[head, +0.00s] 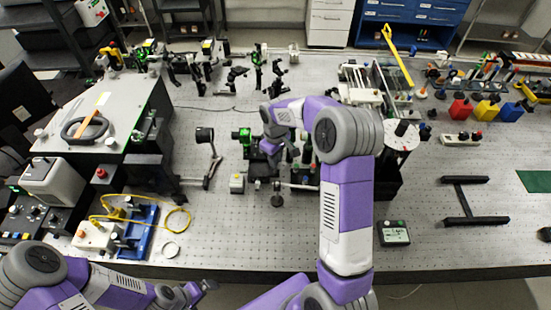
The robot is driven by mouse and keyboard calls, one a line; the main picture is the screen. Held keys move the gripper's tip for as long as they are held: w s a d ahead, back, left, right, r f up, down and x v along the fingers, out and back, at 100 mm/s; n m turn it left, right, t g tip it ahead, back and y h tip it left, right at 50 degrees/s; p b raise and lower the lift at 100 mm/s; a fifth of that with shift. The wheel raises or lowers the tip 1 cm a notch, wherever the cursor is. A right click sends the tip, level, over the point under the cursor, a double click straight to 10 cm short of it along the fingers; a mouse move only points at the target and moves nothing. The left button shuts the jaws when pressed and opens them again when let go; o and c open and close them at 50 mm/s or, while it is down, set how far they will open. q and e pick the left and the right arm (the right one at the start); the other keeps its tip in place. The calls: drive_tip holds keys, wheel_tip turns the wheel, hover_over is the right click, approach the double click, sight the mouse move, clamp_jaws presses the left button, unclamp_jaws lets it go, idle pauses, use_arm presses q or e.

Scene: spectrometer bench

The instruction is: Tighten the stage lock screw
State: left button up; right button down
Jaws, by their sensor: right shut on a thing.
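My right arm reaches over the bench, and its gripper (271,158) points down at a small dark stage assembly (301,178) in the middle of the bench. The right gripper is shut on a small part there, taken to be the stage lock screw; the fingers and arm hide the part itself. A small dark round knob (277,200) stands just in front of the assembly. My left gripper (203,288) is low at the front edge of the bench, away from the stage; its jaw opening is too small to read.
A green-marked optic mount (243,137) and a small pale box (237,183) stand close left of the right gripper. A lens on a post (205,135) is farther left. A handheld meter (393,233) lies front right. Perforated bench top is clear at front centre.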

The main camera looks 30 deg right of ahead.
drive_tip(key=shift+w+r+m, duration=0.1)
drive_tip(key=shift+m, duration=0.6)
drive_tip(key=c, duration=1.1)
unclamp_jaws()
wheel_tip(320, 180, up, 8)
drive_tip(key=shift+f, duration=0.25)
drive_tip(key=shift+r, duration=0.1)
